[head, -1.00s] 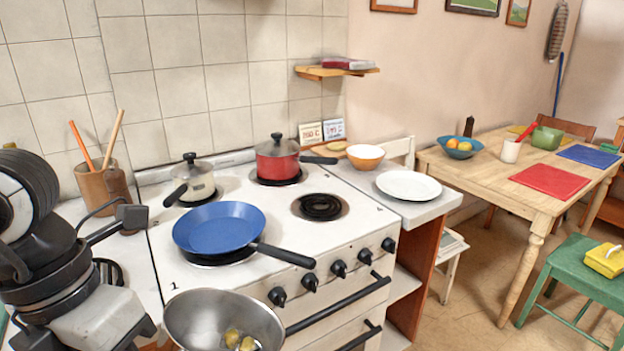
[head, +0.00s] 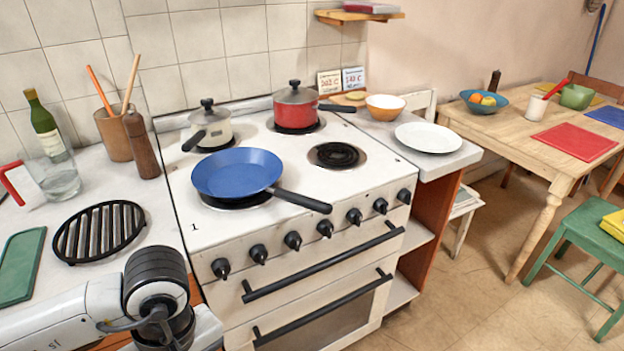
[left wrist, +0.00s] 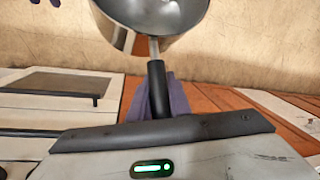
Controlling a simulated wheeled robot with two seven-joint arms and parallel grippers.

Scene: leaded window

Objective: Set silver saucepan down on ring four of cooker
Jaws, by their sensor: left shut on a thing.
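The silver saucepan (left wrist: 150,12) shows at the top of the left wrist view, cut off by the frame edge. My left gripper (left wrist: 158,108) is shut on its black handle (left wrist: 157,88); the fingertips are hard to make out. In the head view the saucepan and gripper are out of frame; only my left arm shows at bottom left. The cooker (head: 207,262) has a "1" marked by its front left ring. Its front right ring (head: 337,155) is bare. A blue frying pan (head: 236,172) covers the front left ring. My right gripper is not in view.
A cream pot (head: 209,128) and a red pot (head: 297,108) stand on the back rings. The frying pan's handle (head: 303,202) points toward the front right. The counter at left holds a black grate (head: 98,230), a pepper mill (head: 141,145) and a bottle (head: 45,130).

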